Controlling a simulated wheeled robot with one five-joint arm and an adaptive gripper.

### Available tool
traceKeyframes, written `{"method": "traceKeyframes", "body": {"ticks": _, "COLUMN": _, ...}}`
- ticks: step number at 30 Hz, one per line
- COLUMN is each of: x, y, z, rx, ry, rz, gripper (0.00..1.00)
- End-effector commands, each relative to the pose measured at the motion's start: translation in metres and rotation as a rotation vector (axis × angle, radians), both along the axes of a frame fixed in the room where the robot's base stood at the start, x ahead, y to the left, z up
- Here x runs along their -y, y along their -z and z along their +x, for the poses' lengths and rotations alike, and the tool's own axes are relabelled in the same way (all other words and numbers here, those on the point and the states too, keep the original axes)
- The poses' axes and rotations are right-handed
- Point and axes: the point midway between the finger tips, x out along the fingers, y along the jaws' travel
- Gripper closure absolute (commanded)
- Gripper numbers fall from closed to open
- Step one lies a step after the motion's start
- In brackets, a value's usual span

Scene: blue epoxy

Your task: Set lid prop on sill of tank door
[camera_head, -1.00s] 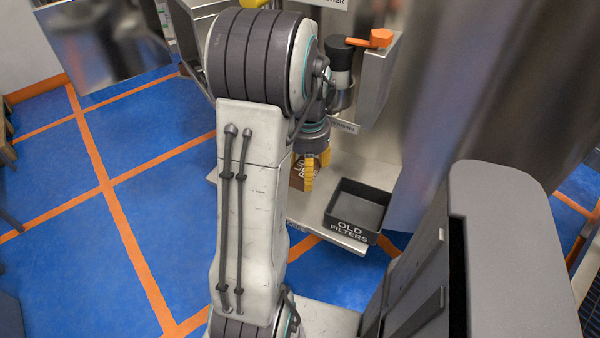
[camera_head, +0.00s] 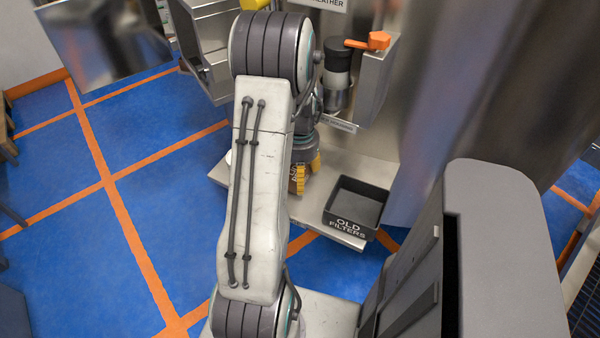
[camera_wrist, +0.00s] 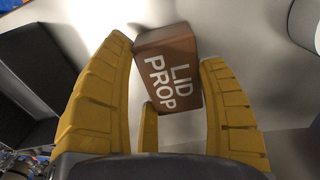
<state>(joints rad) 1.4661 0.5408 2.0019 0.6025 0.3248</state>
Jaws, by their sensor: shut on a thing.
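The lid prop (camera_wrist: 172,68) is a brown block with white LID PROP lettering. In the wrist view it sits between the yellow fingers of my gripper (camera_wrist: 166,50), which is shut on it. In the head view my gripper (camera_head: 307,178) is low over the pale shelf, left of the black bin, with the brown lid prop (camera_head: 293,186) partly hidden by its fingers. I cannot tell whether the prop touches the shelf. An open steel housing (camera_head: 203,62) stands at upper left, partly behind my arm; I cannot make out the tank door's sill for certain.
A black OLD FILTERS bin (camera_head: 355,207) stands on the pale shelf (camera_head: 325,234) right of my gripper. Above it are a dark-topped canister (camera_head: 338,75) and an orange handle (camera_head: 368,42) on a steel bracket. A large steel wall (camera_head: 470,90) rises at right. Blue floor is open at left.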

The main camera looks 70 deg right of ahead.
Motion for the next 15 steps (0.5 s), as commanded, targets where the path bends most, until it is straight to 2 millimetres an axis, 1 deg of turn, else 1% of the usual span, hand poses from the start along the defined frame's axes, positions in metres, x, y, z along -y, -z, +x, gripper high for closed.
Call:
{"method": "traceKeyframes", "body": {"ticks": 5, "x": 0.0001, "y": -0.0002, "z": 0.0000, "rx": 0.000, "ry": 0.000, "rz": 0.000, "gripper": 0.68}}
{"method": "traceKeyframes", "body": {"ticks": 10, "x": 0.0002, "y": 0.0042, "z": 0.0000, "rx": 0.000, "ry": 0.000, "rz": 0.000, "gripper": 0.68}}
{"method": "traceKeyframes", "body": {"ticks": 11, "x": 0.0001, "y": 0.0028, "z": 0.0000, "rx": 0.000, "ry": 0.000, "rz": 0.000, "gripper": 0.29}}
{"method": "traceKeyframes", "body": {"ticks": 15, "x": 0.0001, "y": 0.0025, "z": 0.0000, "rx": 0.000, "ry": 0.000, "rz": 0.000, "gripper": 0.17}}
